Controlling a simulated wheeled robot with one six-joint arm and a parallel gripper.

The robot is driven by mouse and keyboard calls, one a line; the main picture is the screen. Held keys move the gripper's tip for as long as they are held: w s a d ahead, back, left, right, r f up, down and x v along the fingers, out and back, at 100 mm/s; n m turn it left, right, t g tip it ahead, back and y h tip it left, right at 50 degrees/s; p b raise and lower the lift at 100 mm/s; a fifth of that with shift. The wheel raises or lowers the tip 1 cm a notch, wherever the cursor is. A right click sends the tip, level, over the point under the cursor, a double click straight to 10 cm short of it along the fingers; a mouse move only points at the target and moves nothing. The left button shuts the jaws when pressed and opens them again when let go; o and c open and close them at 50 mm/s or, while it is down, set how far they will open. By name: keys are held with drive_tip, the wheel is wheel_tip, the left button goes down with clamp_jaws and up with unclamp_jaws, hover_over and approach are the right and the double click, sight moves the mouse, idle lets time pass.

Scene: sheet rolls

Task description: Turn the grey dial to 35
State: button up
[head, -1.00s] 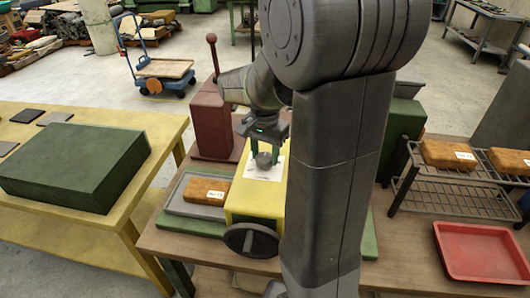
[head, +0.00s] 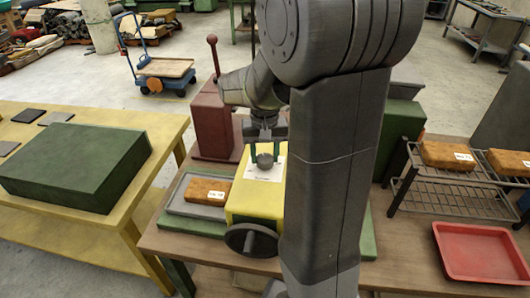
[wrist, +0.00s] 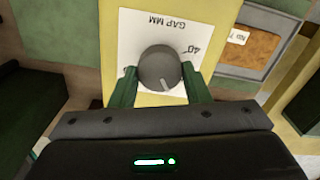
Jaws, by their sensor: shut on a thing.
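The grey dial (head: 265,161) is a round knob on a white scale card (head: 272,172) on top of the yellow machine (head: 250,202). In the wrist view the dial (wrist: 160,68) has a short pale line on its near side, pointing down and slightly right. The card reads "GAP MM" upside down, with "40" at the dial's upper right; other numbers are hidden or unreadable. My gripper (head: 266,151) is shut on the dial from above. Its green fingers (wrist: 162,86) stand on the dial's left and right sides and cover part of the card.
A dark handwheel (head: 251,240) is on the machine's front. A grey tray with an orange labelled block (head: 217,191) lies left. A red lever press (head: 211,122) stands behind left. A wire rack (head: 455,195) and red tray (head: 482,252) are at right.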

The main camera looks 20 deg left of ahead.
sight(264, 157)
drive_tip(key=n, duration=0.4)
drive_tip(key=shift+n, duration=0.4)
idle(0.4)
drive_tip(key=o, duration=1)
drive_tip(key=shift+r, duration=0.1)
wheel_tip(264, 157, up, 14)
drive_tip(key=shift+f, duration=0.2)
wheel_tip(264, 157, down, 14)
drive_tip(key=shift+r, duration=0.1)
idle(0.4)
